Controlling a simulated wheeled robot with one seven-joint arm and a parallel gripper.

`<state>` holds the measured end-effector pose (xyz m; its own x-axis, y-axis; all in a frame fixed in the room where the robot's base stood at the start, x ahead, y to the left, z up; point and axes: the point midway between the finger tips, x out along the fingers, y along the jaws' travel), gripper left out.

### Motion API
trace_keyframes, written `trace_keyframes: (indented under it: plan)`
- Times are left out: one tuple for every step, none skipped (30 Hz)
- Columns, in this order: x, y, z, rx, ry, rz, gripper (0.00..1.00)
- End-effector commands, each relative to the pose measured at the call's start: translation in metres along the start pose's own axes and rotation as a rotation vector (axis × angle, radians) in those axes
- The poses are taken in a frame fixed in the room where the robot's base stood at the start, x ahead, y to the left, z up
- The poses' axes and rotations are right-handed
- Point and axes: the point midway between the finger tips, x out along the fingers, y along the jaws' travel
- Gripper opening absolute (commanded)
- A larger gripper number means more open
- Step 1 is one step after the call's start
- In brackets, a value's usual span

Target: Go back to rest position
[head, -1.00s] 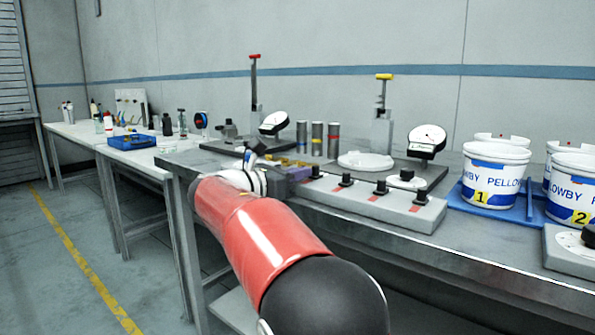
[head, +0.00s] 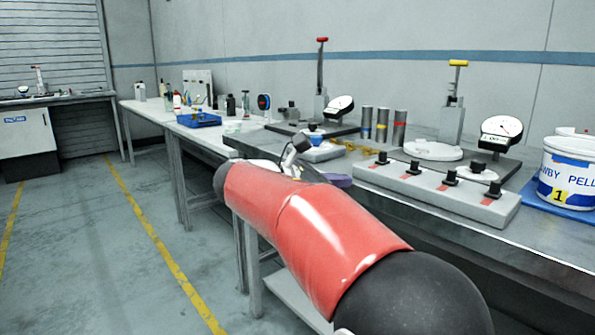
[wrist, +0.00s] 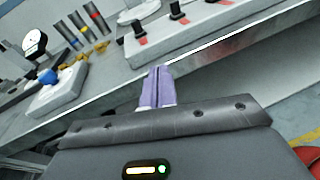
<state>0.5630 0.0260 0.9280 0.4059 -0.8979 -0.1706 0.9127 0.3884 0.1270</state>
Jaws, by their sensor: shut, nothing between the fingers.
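My gripper shows in the wrist view (wrist: 157,88) as two purple fingers pressed together, shut and empty. It is out in front of the workbench edge (wrist: 230,62). In the head view its purple part (head: 338,180) shows at the bench's front edge, just beyond my red arm, which hides most of the wrist. The fingers appear apart from everything on the bench.
A grey block with black knobs (head: 440,190) sits along the bench front. A blue tray (head: 199,119) lies farther left. The floor at left is clear.

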Motion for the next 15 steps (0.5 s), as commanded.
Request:
trace_keyframes:
  plan:
    - [0.016,-0.026,-0.002,0.08,0.086,-0.023,0.0]
    - [0.023,-0.042,-0.009,0.14,0.148,-0.039,0.0]
    - [0.032,-0.064,-0.018,0.229,0.233,-0.065,0.0]
    - [0.036,-0.082,-0.026,0.3,0.298,-0.089,0.0]
    - [0.039,-0.099,-0.034,0.374,0.361,-0.116,0.0]
    - [0.04,-0.12,-0.045,0.475,0.442,-0.155,0.0]
    - [0.039,-0.136,-0.054,0.555,0.5,-0.188,0.0]
    - [0.037,-0.152,-0.063,0.635,0.555,-0.226,0.0]
    - [0.033,-0.172,-0.075,0.746,0.627,-0.279,0.0]
    - [0.028,-0.187,-0.084,0.831,0.677,-0.323,0.0]
    - [0.022,-0.2,-0.092,0.917,0.725,-0.367,0.0]
    - [0.014,-0.218,-0.104,1.034,0.784,-0.433,0.0]
    - [0.007,-0.229,-0.113,1.121,0.825,-0.484,0.0]
    - [0.0,-0.24,-0.122,1.206,0.863,-0.536,0.0]
    - [-0.01,-0.253,-0.132,1.317,0.907,-0.605,0.0]
